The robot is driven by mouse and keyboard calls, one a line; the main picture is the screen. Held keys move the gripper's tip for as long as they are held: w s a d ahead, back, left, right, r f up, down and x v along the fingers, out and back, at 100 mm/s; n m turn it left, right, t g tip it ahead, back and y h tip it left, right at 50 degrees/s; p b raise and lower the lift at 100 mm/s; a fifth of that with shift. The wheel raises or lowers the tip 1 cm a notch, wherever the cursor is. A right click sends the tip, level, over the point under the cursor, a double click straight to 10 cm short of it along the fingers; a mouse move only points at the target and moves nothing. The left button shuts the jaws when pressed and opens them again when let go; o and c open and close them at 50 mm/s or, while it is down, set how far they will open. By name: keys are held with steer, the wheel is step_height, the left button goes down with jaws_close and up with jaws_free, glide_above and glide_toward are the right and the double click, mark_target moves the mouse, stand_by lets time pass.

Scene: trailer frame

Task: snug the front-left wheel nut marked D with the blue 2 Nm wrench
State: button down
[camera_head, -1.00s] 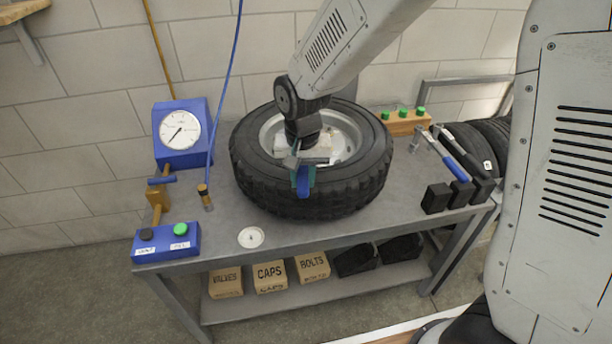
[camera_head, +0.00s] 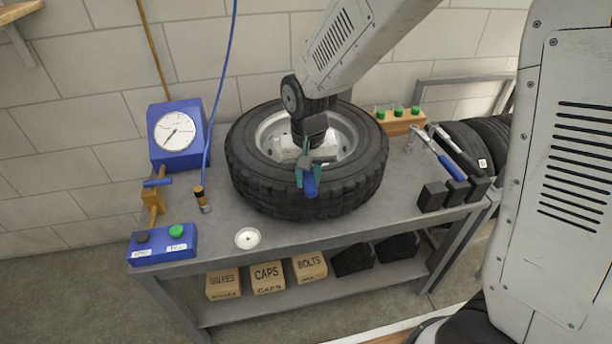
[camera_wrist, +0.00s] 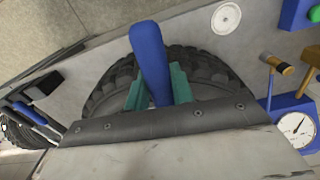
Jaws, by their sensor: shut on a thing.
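The wheel lies flat on the bench, its black tyre (camera_head: 345,195) around a pale rim (camera_head: 347,138). My gripper (camera_head: 311,179) is over the wheel's near side, its teal fingers shut on a blue-handled wrench (camera_head: 311,186). In the wrist view, the blue handle (camera_wrist: 150,55) sticks up between the teal fingers (camera_wrist: 158,90), with the tyre (camera_wrist: 215,75) behind. The wrench's head is hidden, and its marking cannot be read. My wrist covers much of the hub, so no wheel nut or letter D can be made out.
Another blue-handled tool (camera_head: 452,166) and a dark-handled one lean at black holders (camera_head: 432,196) on the right. A blue gauge (camera_head: 178,135), a button box (camera_head: 163,245) and a small white dish (camera_head: 248,238) stand left. A wooden block with green caps (camera_head: 400,122) is behind.

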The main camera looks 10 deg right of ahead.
steer(key=shift+w+a+m, duration=0.15)
steer(key=shift+a+m, duration=0.25)
steer(key=shift+a, duration=0.45)
steer(key=shift+w+a+m, duration=0.15)
steer(key=shift+a+m, duration=0.25)
steer(key=shift+a, duration=0.55)
steer(key=shift+w+a+m, duration=0.3)
steer(key=shift+a+m, duration=0.15)
steer(key=shift+a, duration=0.3)
steer(key=shift+w+a+m, duration=0.25)
steer(key=shift+a+m, duration=0.2)
steer(key=shift+a, duration=0.25)
